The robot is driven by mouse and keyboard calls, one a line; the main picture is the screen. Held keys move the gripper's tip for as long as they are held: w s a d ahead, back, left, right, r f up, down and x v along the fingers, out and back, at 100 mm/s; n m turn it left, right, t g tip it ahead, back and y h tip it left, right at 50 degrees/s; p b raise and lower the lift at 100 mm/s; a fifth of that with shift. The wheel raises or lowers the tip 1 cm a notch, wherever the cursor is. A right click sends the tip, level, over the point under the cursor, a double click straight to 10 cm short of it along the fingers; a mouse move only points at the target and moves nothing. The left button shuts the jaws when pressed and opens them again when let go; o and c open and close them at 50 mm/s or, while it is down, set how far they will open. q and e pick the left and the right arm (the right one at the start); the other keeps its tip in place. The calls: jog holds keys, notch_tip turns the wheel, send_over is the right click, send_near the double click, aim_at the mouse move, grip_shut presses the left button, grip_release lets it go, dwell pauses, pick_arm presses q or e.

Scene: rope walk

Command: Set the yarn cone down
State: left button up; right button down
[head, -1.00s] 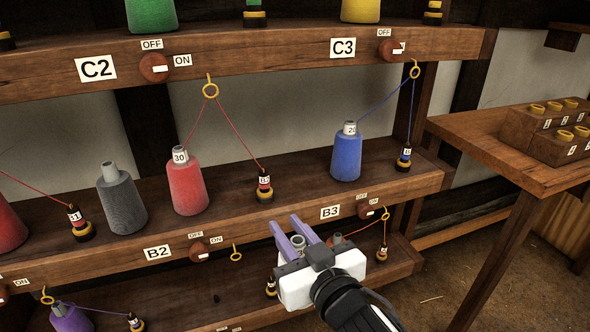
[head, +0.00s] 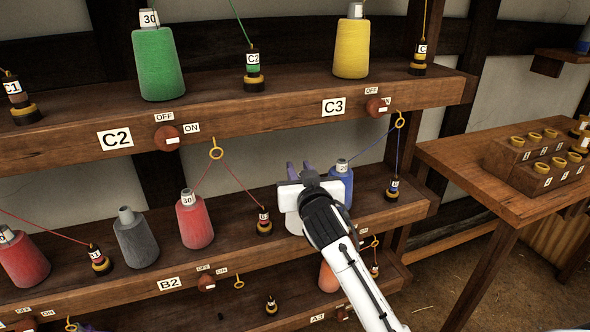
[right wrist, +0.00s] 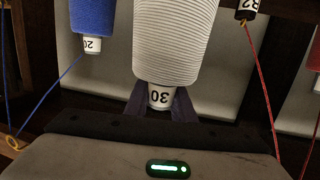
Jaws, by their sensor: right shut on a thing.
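A white ribbed yarn cone with a tube marked 30 (right wrist: 168,45) fills the middle of the right wrist view, upside down in the picture. My right gripper (right wrist: 160,103) is shut on its tube end. In the head view, my right gripper (head: 299,172) is over the middle shelf, between a red cone (head: 194,222) and a blue cone (head: 346,190). It hides most of the white cone there. The blue cone also shows in the right wrist view (right wrist: 92,18), apart from the white one. Whether the white cone's base touches the shelf is hidden. My left gripper is not in view.
On the middle shelf (head: 235,254), a small bobbin (head: 264,222) with red thread stands left of my gripper. Another bobbin (head: 393,188) with blue thread stands right of the blue cone. A side table (head: 468,165) stands at the right.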

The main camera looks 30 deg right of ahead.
jog(key=w+d+f, duration=0.2)
jog(key=w+f, duration=0.1)
jog(key=w, duration=0.2)
jog(key=shift+w+d+f, duration=0.2)
jog(key=shift+w+d, duration=0.05)
jog(key=shift+w, duration=0.15)
jog(key=shift+f, duration=0.15)
jog(key=c, duration=1.5)
grip_release()
